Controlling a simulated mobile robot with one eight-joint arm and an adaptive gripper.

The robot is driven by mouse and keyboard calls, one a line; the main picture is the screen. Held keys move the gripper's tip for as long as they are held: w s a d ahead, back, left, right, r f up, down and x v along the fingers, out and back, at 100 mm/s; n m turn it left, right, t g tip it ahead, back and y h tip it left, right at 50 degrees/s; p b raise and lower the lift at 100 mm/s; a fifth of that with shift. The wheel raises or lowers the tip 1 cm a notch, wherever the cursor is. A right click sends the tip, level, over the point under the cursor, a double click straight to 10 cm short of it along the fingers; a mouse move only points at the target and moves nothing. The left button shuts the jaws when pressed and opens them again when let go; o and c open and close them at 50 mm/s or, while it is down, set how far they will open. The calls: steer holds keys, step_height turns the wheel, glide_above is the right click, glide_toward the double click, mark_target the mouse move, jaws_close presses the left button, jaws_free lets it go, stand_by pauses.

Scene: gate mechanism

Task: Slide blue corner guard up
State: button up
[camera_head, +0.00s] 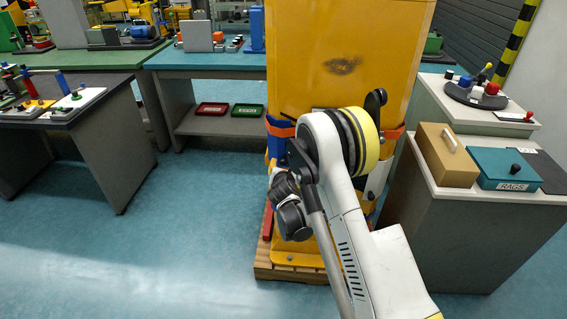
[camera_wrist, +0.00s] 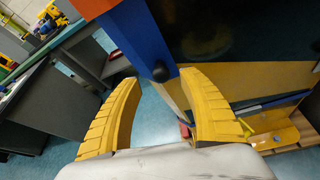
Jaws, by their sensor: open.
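The blue corner guard (camera_head: 276,146) sits on the left front edge of a tall yellow cabinet (camera_head: 338,50), at an orange band (camera_head: 279,126). My arm covers part of that area in the head view. In the wrist view the blue guard (camera_wrist: 143,33) runs down from the top, with orange beside it and a black knob (camera_wrist: 161,72) at its lower end. My gripper (camera_wrist: 159,79) is open. Its two yellow fingers lie to either side of the knob in the picture. I cannot tell whether they touch it. The fingertips are hidden in the head view.
The cabinet stands on a wooden pallet (camera_head: 288,272). A grey stand (camera_head: 465,235) with a tan box (camera_head: 447,156) and a teal rags box (camera_head: 503,168) is close on the right. Workbenches stand left and behind. The floor (camera_head: 160,245) at front left is clear.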

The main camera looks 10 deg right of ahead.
steer(key=v, duration=0.6)
steer(key=shift+s, duration=0.2)
steer(key=shift+a+r, duration=0.1)
steer(key=s+d+r+m+g, duration=0.2)
steer(key=s+r+m, duration=0.4)
steer(key=r+m, duration=0.15)
steer(key=s+d+r+m+g, duration=0.1)
steer(key=s+d+r+m, duration=0.1)
steer(key=s+r+m, duration=0.6)
steer(key=s+a+r+m+g+y, duration=0.1)
steer(key=s+m, duration=0.6)
steer(key=s, duration=0.5)
steer(key=s+r+m+g+y, duration=0.1)
steer(key=s+r+m+g, duration=0.1)
steer(key=s+m, duration=0.6)
steer(key=s, duration=0.4)
steer(key=shift+s+a+y, duration=0.2)
steer(key=shift+a+y, duration=0.2)
